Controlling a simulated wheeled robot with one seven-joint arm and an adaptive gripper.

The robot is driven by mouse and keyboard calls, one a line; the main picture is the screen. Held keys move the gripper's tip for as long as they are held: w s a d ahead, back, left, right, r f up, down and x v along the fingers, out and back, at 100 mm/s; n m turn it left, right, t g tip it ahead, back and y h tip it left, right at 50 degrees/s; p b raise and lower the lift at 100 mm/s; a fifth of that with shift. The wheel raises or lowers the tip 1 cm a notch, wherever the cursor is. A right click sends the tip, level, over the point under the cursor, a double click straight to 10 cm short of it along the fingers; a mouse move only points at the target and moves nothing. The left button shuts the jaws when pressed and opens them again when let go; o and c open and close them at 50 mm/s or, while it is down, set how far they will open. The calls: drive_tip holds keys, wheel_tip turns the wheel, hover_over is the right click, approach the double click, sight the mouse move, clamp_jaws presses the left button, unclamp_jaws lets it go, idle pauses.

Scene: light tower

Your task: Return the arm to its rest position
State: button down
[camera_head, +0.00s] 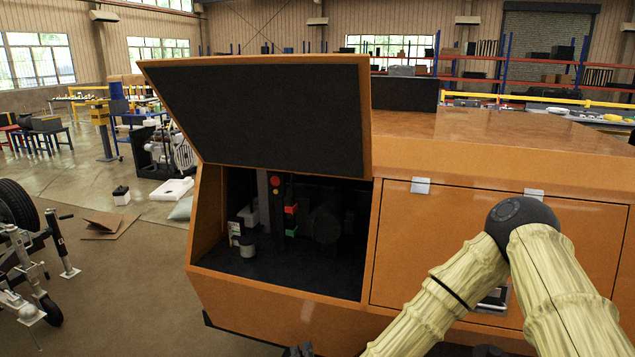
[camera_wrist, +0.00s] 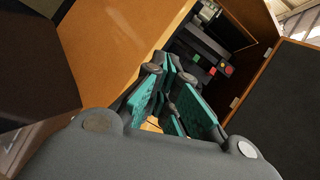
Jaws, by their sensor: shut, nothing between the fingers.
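My arm (camera_head: 450,275), with bark-textured pale links and a dark elbow joint, is bent at the lower right of the head view, in front of the orange light tower cabinet (camera_head: 500,150). My gripper (camera_wrist: 168,85) shows in the wrist view with teal-lined fingers, shut and empty. It is outside the cabinet, apart from the open compartment (camera_wrist: 205,60). In the head view the gripper end is mostly below the picture edge and cannot be made out clearly.
The cabinet's door panel (camera_head: 260,110) is raised above the open compartment, which holds red and green parts (camera_head: 290,220). A closed panel with latches (camera_head: 420,186) lies behind my arm. A wheeled trailer part (camera_head: 30,250) stands at left. Open floor (camera_head: 135,270) lies between.

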drive_tip(key=s+d+f+n+g, duration=0.4)
drive_tip(key=s+f, duration=0.5)
drive_tip(key=f, duration=0.1)
drive_tip(key=s+d+f+n+g, duration=0.45)
drive_tip(key=s+f, duration=0.35)
drive_tip(key=f, duration=0.3)
drive_tip(key=s+d+f+n+g+h, duration=0.1)
drive_tip(key=s+d+f+n+g, duration=0.1)
drive_tip(key=s+d, duration=0.7)
drive_tip(key=s+d+f+n+g+h, duration=0.1)
drive_tip(key=s+d+f+n+g, duration=0.1)
drive_tip(key=s+d, duration=0.7)
drive_tip(key=shift+s+f+g+h, duration=0.15)
drive_tip(key=shift+f+g+h, duration=0.3)
drive_tip(key=shift+g, duration=0.6)
drive_tip(key=shift+a+f, duration=0.1)
